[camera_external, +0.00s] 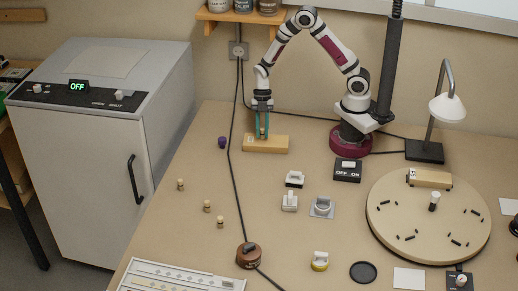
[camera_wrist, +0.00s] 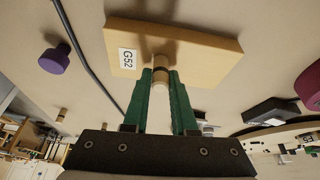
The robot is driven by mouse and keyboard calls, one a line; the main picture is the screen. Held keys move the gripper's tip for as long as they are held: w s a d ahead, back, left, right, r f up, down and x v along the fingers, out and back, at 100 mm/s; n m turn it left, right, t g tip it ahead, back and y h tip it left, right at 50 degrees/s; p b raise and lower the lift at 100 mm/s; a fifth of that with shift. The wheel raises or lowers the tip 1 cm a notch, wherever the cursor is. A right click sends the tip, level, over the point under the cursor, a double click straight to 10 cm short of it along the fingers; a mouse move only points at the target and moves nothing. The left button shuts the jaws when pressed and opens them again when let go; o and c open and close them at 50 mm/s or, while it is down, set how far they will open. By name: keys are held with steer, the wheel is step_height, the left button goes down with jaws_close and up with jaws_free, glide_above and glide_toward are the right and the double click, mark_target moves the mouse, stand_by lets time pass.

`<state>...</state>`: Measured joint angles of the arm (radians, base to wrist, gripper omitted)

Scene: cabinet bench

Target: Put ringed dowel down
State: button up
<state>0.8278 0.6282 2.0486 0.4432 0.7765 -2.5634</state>
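My gripper (camera_external: 262,134) points down over a wooden block (camera_external: 279,144) at the back of the bench. In the wrist view, the green fingers (camera_wrist: 160,76) are shut on the ringed dowel (camera_wrist: 160,64), which is tan with a darker band and a pale near end. The dowel's far end meets or overlaps the block (camera_wrist: 200,52), which bears a white label reading G52. I cannot tell whether the dowel touches the block or sits in it.
Several small dowels (camera_external: 207,206) stand left of a black cable (camera_external: 234,175). A purple knob-like object (camera_external: 222,142) is left of the block. White fixtures (camera_external: 290,201), a switch box (camera_external: 347,171) and a round turntable (camera_external: 385,222) lie to the right. Bench left of the cable is mostly free.

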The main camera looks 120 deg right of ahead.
steer(key=o, duration=0.3)
steer(key=shift+o, duration=0.2)
steer(key=shift+r, duration=0.15)
steer(key=v, duration=1.2)
steer(key=s+a+r+m, duration=0.2)
steer(key=a+m, duration=0.1)
steer(key=a, duration=0.4)
steer(key=s+a+r+m+g, duration=0.1)
steer(key=s+a+r+m, duration=0.1)
steer(key=a+m, duration=0.2)
steer(key=s+a+r+m+g, duration=0.1)
steer(key=s+a+r+m, duration=0.1)
steer(key=a, duration=0.8)
steer(key=shift+s+a+r+m+h, duration=0.2)
steer(key=shift+a+r+m+h, duration=0.25)
steer(key=shift+m, duration=0.45)
steer(key=s+a+m, duration=0.4)
steer(key=s+m, duration=0.2)
steer(key=s, duration=0.1)
steer(key=shift+f+g+h, duration=0.3)
steer(key=shift+h, duration=0.15)
